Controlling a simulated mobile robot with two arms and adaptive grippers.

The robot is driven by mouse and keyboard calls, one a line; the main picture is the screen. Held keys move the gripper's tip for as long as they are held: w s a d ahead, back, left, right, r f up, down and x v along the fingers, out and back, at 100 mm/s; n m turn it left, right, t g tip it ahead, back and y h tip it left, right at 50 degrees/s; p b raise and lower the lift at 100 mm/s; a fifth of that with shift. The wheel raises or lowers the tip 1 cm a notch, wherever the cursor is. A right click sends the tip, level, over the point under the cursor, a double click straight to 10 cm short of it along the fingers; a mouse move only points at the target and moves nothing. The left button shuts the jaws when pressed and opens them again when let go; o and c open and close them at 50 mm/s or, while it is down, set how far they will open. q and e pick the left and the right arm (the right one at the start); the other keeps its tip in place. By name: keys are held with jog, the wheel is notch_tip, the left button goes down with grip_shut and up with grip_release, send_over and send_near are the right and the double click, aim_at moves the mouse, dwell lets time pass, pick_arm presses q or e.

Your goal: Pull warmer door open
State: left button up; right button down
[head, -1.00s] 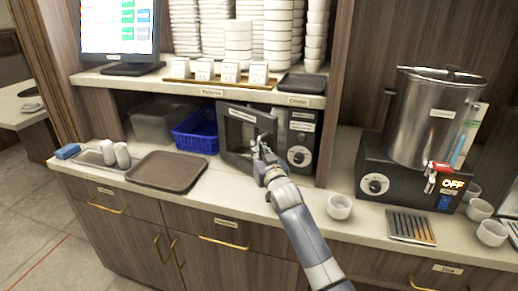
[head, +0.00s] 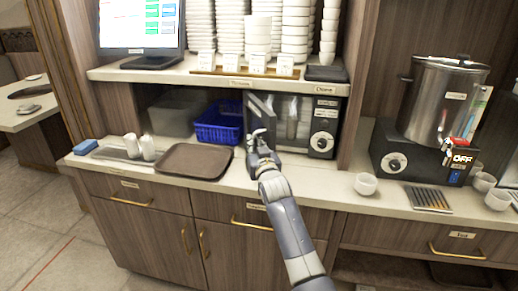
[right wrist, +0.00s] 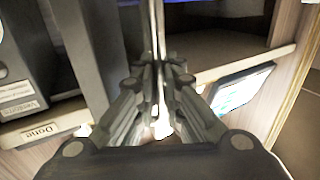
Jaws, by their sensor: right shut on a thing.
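The warmer (head: 323,127) is a dark box with a dial on its right, standing on the counter under the shelf. Its door (head: 262,105) stands open, swung out toward me on its left side. Pale upright shapes show in the opening, too small to name. My right gripper (head: 258,137) is in front of the door, shut on its handle. In the right wrist view the fingers (right wrist: 160,98) close around a thin upright bar, and the handle is mostly hidden between them. My left gripper is not in view.
A brown tray (head: 193,161) lies on the counter left of my arm, with a blue basket (head: 220,122) behind it. A white cup (head: 366,184) stands to the right, near a large metal pot (head: 440,98). Stacked dishes (head: 265,30) stand on the shelf above.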

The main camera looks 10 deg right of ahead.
jog(key=c, duration=2)
grip_release()
jog(key=shift+s+f, duration=0.15)
jog(key=shift+f, duration=0.35)
jog(key=shift+o, duration=0.2)
jog(key=shift+s+r, duration=0.1)
jog(key=shift+r, duration=0.3)
jog(key=s, duration=1.2)
jog(key=shift+a, duration=0.1)
